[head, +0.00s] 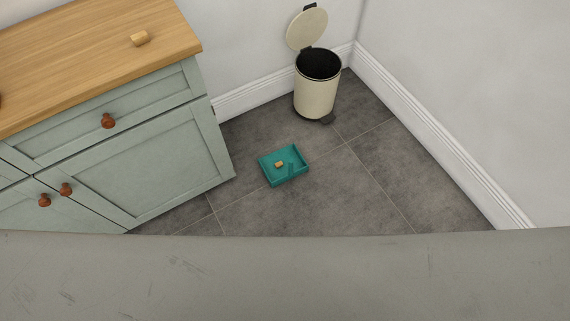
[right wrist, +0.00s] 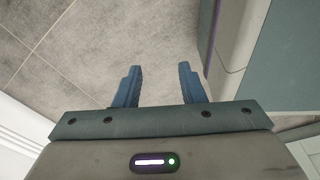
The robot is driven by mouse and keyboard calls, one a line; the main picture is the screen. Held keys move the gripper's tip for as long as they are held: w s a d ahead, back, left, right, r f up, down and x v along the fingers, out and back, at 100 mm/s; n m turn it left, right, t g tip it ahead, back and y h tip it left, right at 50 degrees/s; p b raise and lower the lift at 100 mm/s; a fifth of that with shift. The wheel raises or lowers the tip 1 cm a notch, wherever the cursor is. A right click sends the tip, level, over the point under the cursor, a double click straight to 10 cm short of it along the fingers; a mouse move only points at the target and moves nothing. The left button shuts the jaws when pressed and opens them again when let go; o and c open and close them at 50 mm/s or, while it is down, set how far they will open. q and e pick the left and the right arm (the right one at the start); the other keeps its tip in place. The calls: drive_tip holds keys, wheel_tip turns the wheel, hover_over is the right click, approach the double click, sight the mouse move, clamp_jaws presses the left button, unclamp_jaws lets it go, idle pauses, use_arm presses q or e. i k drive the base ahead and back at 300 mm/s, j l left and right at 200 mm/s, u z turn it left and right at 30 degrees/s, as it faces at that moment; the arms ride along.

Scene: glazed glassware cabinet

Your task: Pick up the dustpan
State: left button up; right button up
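The teal dustpan (head: 296,176) lies on the grey tiled floor in the head view, between the cabinet and the bin. A small tan block-like piece (head: 279,164) sits in it, and a darker teal shape, perhaps its handle, shows across it. My right gripper (right wrist: 160,84) shows in the right wrist view with its two blue fingers apart and nothing between them, above bare floor tiles. The dustpan is not in the right wrist view. Neither gripper shows in the head view.
A green cabinet (head: 165,150) with a wooden top stands at the left; a small tan piece (head: 140,38) lies on the top. A cream pedal bin (head: 316,97) with its lid up stands by the back wall. Floor right of the dustpan is clear.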

sight(282, 156)
drive_tip(key=i+l+u, duration=0.15)
drive_tip(key=l, duration=0.2)
drive_tip(key=i+l+u, duration=0.15)
drive_tip(key=l, duration=0.2)
drive_tip(key=i+l+u, duration=0.15)
drive_tip(key=l, duration=0.2)
drive_tip(key=l+u, duration=0.15)
drive_tip(key=l, duration=0.25)
